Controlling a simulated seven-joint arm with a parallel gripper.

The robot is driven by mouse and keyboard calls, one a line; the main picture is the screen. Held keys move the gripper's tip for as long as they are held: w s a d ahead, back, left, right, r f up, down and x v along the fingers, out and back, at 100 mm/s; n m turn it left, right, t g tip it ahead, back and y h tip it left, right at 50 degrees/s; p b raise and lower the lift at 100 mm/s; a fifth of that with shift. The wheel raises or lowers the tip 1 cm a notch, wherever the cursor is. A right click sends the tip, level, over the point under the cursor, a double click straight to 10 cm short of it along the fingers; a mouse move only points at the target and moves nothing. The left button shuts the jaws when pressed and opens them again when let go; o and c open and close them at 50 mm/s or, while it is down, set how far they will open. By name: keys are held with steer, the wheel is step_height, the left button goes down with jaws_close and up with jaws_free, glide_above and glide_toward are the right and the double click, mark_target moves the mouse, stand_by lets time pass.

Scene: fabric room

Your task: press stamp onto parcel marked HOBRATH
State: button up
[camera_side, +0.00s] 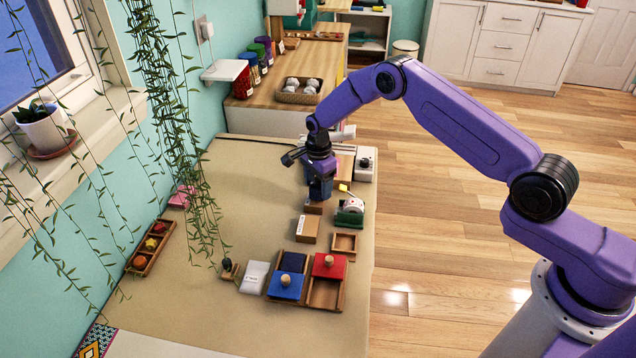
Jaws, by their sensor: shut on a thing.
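My gripper (320,190) points down over the right part of the tan work mat. It is shut on a small brown block (314,208), apparently the stamp; the fingers hide most of it. I cannot tell if the block touches what is below. A brown parcel (307,231) with a white label lies just in front of my gripper. A white parcel (254,277) lies farther front left. The writing on both is too small to read, so I cannot tell which is marked HOBRATH.
A wooden tray (325,294) holds a blue lid (286,285), a red lid (329,266) and a dark pad (293,262). A black-knobbed piece (227,268), small open tray (344,244) and green tape dispenser (350,214) stand nearby. Plants hang at left; the mat's middle left is clear.

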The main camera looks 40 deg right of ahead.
steer(key=shift+f, duration=0.6)
stand_by(1.1)
steer(key=shift+r, duration=0.1)
steer(key=shift+r, duration=3.55)
